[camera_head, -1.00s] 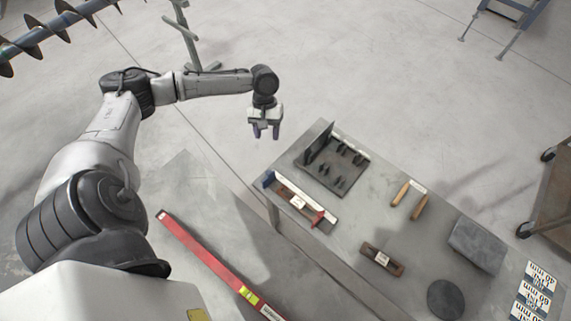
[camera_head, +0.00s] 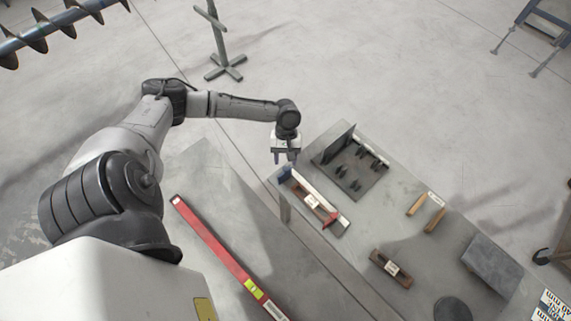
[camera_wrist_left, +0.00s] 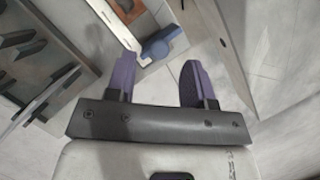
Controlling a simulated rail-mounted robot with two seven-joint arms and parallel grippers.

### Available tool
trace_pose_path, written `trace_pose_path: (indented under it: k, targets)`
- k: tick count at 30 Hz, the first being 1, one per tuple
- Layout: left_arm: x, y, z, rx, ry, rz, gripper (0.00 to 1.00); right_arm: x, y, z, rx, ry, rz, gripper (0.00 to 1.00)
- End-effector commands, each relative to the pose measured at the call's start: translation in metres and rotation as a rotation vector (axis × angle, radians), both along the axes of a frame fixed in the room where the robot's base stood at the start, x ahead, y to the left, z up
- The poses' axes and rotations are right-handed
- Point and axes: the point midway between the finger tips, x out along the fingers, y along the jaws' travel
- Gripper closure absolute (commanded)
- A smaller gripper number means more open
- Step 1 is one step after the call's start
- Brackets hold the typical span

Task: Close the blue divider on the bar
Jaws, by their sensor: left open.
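The bar (camera_head: 331,201) is a pale strip on a low holder along the near left edge of the grey table. The blue divider (camera_head: 284,175) stands at its left end, and a red piece (camera_head: 331,219) is near its right end. My left gripper (camera_head: 285,160) is open and empty, just above the blue divider in the picture. In the left wrist view the blue divider (camera_wrist_left: 163,43) shows beyond and between the open purple fingers (camera_wrist_left: 158,64), apart from them, beside the bar (camera_wrist_left: 116,28). My right gripper is not in view.
A dark tray (camera_head: 366,186) with upright black pieces and a back plate stands close behind the bar. Two wooden handles (camera_head: 425,212), a brown block (camera_head: 390,268) and a grey slab (camera_head: 491,270) lie farther right. A red level (camera_head: 222,250) lies at left.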

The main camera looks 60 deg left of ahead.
Motion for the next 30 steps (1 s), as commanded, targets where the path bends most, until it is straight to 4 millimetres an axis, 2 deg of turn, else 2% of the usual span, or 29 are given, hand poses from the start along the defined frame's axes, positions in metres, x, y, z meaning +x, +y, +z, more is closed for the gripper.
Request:
trace_pose_path:
  k: [3, 7, 20, 30]
  targets:
    - [-0.002, -0.005, -0.013, 0.000, 0.000, 0.000, 0.52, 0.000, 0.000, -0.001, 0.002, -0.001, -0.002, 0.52]
    - [-0.004, -0.008, -0.021, 0.000, 0.000, 0.000, 0.52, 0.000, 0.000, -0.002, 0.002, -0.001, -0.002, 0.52]
    - [-0.005, -0.009, -0.025, 0.000, 0.000, -0.001, 0.52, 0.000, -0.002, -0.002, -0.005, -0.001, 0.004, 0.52]
    - [-0.005, -0.009, -0.025, 0.000, 0.000, -0.001, 0.84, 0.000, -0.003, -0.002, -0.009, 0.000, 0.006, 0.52]
